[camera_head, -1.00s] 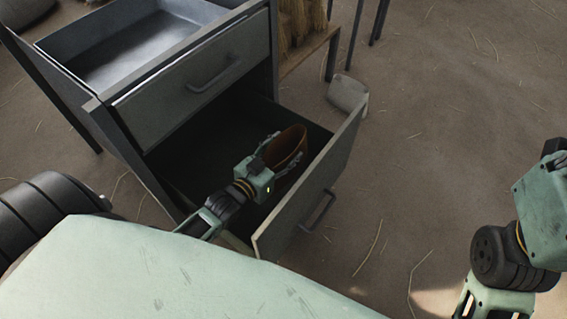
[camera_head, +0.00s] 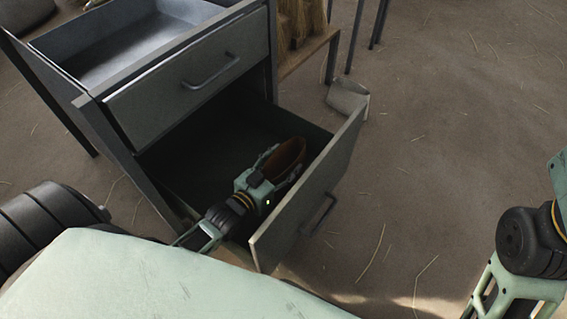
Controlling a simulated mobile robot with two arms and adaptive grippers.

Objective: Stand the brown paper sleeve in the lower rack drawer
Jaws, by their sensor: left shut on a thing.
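The brown paper sleeve (camera_head: 290,154) is inside the open lower rack drawer (camera_head: 310,200), near the drawer's front panel. My left gripper (camera_head: 275,172) is down in the drawer and shut on the sleeve from the near side. Its fingertips are partly hidden. Whether the sleeve touches the drawer floor cannot be seen. My right arm shows at the right edge, but its gripper is out of view.
The upper drawer (camera_head: 187,85) is shut below an empty metal tray top (camera_head: 130,45). The floor at right is clear.

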